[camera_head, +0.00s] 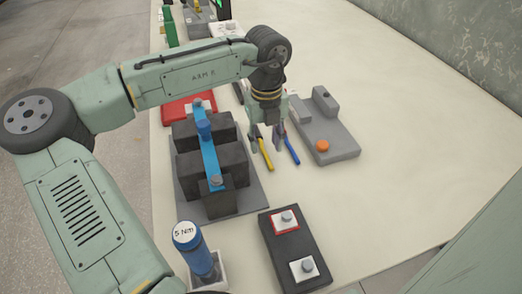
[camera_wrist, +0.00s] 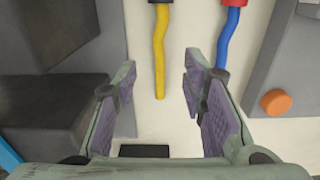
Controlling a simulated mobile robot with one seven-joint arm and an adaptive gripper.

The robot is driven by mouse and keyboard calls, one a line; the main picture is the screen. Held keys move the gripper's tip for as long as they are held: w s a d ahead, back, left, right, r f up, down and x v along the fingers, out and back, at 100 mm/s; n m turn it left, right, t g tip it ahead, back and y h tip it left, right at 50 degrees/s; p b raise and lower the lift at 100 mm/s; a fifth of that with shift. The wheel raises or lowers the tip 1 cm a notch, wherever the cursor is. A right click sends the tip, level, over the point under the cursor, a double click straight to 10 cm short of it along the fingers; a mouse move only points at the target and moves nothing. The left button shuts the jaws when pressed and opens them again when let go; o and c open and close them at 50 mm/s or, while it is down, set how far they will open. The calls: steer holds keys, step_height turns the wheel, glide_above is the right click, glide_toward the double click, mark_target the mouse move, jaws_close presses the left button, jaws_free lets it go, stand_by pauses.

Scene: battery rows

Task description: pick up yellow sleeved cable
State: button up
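The yellow sleeved cable (camera_wrist: 160,55) lies on the pale table top, with a dark end at the top of the wrist view. It also shows in the head view (camera_head: 265,154), just below my gripper. My gripper (camera_wrist: 160,65) is open, its two padded fingers apart on either side of the yellow cable's free end in the picture. In the head view, my gripper (camera_head: 267,130) points down over the cable. I cannot tell its exact height above it. A blue cable (camera_wrist: 228,40) with a red end lies to the right, partly behind the right finger.
A grey block with an orange knob (camera_head: 322,146) stands close on the right. Dark battery blocks (camera_head: 225,160) with a blue bar stand close on the left. A dark two-switch box (camera_head: 290,245) and a blue-handled tool (camera_head: 195,255) are in front. The table's right side is clear.

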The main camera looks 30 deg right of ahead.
steer(key=shift+f+b, duration=1.15)
steer(key=shift+f, duration=0.3)
jaws_close()
